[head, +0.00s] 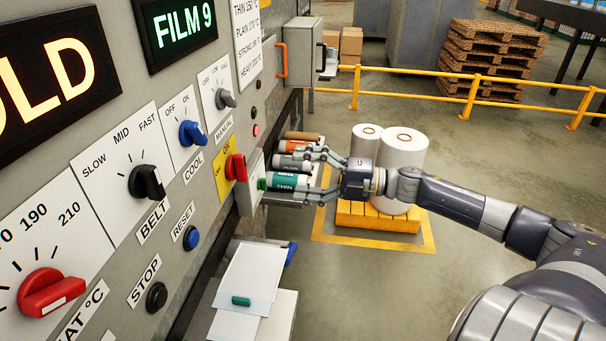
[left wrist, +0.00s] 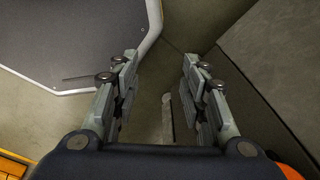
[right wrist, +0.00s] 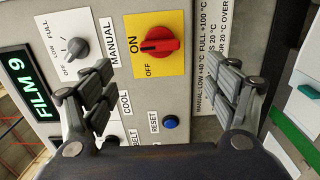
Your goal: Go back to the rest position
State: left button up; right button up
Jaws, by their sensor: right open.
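My right gripper (head: 308,174) reaches in from the right in the head view. Its fingers are apart, with nothing seen between them. In that view it overlaps the labelled film rolls, among them a teal THIN roll (head: 287,181); I cannot tell whether it touches them. In the right wrist view the open right gripper (right wrist: 160,88) faces the control panel. The red switch (right wrist: 160,45) on its yellow plate shows beyond the fingertips. My left gripper (left wrist: 160,85) shows only in the left wrist view, open and empty above the floor.
The control panel (head: 110,190) with knobs and buttons fills the head view's left. White rolls (head: 400,150) stand on a yellow pallet (head: 375,218). A yellow rail (head: 420,102) and stacked pallets (head: 490,65) stand behind. A dark-topped surface (left wrist: 80,40) is near the left gripper.

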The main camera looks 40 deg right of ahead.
dwell(0.3)
